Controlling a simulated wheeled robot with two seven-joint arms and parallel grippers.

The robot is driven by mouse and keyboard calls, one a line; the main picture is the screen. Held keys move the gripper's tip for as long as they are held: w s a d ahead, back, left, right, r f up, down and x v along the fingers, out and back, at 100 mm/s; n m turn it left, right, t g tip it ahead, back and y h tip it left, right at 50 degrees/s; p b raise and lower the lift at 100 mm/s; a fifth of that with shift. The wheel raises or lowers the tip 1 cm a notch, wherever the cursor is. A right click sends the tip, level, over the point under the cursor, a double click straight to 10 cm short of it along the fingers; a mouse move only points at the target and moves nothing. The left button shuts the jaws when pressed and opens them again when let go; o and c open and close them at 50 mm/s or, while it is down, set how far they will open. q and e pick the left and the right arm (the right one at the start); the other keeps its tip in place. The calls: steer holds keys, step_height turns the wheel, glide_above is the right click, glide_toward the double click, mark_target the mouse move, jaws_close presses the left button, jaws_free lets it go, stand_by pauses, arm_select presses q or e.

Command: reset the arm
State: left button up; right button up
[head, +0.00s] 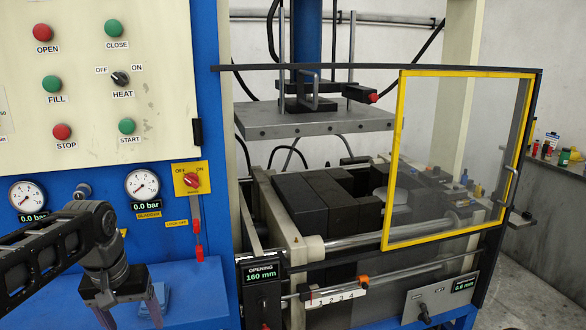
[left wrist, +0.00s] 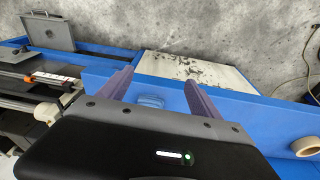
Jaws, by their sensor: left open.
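My left arm comes in from the left in the head view, in front of the blue and cream control panel (head: 100,80). My left gripper (head: 130,310) points down over the blue ledge at the lower left. Its purple fingers are spread apart with nothing between them. In the left wrist view the gripper (left wrist: 158,78) is also open and empty. A small blue object (left wrist: 150,101) shows between the fingers, beyond them on a blue surface; I cannot tell its distance. My right gripper is not in view.
Right of my arm stands the press, with a raised grey platen (head: 315,122), dark blocks (head: 325,195) and a yellow-framed clear guard (head: 387,160). Two gauges (head: 143,185) and a red switch (head: 192,180) sit near my arm. A tape roll (left wrist: 306,146) lies at the wrist view's right.

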arm_select(q)
steer(key=s+d+f+m+h, duration=0.1)
steer(key=d+f+h, duration=0.1)
steer(key=d+f, duration=0.9)
steer(key=s+d+f+m+h, duration=0.1)
steer(key=d+f, duration=0.5)
steer(key=f, duration=1.1)
steer(key=s+d+f, duration=0.4)
steer(key=s+f, duration=0.3)
steer(key=s, duration=0.3)
steer(key=s+d+f+g+h, duration=0.1)
steer(key=s+d+f, duration=0.4)
steer(key=s+f, duration=0.2)
steer(key=s, duration=0.2)
steer(key=shift+s+f+n, duration=0.35)
steer(key=shift+s+n, duration=0.05)
steer(key=shift+o, duration=0.5)
steer(key=shift+w+d, duration=0.1)
